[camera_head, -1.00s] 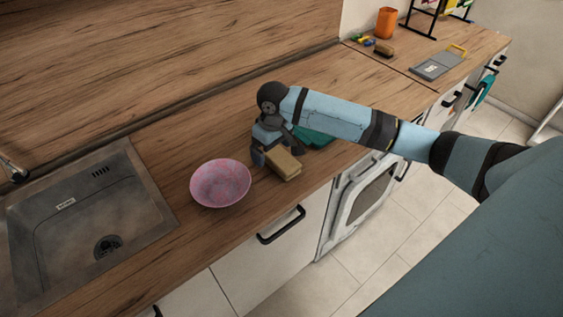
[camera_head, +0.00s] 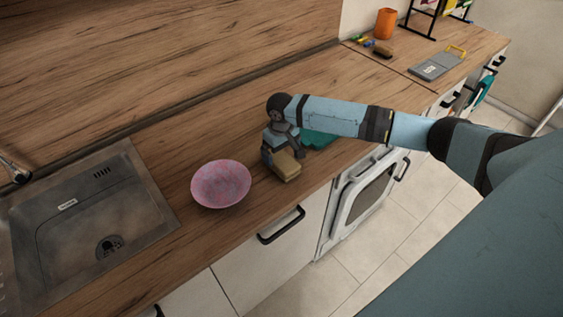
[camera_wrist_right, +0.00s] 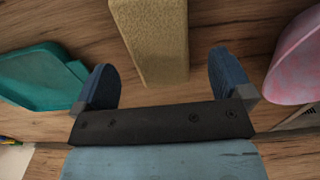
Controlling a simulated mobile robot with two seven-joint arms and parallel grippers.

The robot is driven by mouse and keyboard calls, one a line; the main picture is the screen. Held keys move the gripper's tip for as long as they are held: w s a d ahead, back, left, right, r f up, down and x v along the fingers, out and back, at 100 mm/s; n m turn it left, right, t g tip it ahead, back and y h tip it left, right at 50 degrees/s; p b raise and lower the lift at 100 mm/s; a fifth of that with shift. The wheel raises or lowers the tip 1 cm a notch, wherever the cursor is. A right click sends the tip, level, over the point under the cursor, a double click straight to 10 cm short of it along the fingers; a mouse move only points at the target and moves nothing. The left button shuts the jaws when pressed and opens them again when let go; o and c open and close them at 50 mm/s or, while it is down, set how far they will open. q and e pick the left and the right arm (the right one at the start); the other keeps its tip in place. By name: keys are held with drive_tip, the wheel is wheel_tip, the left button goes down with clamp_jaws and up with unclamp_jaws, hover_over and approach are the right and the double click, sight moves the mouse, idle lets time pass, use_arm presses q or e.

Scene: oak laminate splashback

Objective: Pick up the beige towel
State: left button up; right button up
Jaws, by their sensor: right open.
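The beige towel (camera_head: 286,166) is a small folded block on the wooden counter, between the pink bowl and the teal item. It also shows in the right wrist view (camera_wrist_right: 157,38), upper middle, just ahead of the fingers and between their lines. My right gripper (camera_head: 275,155) is over the towel's left end in the head view. In the right wrist view, my right gripper (camera_wrist_right: 160,85) is open, its two blue fingers spread apart with nothing held. In the head view the gripper hides part of the towel. My left gripper is not in view.
A pink bowl (camera_head: 221,184) stands left of the towel, near the right finger in the wrist view (camera_wrist_right: 297,62). A teal item (camera_head: 318,139) lies behind and right. A sink (camera_head: 88,222) is at left. The counter's front edge is close to the towel.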

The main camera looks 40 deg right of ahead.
sight(282, 158)
wheel_tip(282, 158, down, 4)
drive_tip(key=shift+f, duration=0.1)
drive_tip(key=c, duration=1.1)
drive_tip(key=shift+d, duration=0.1)
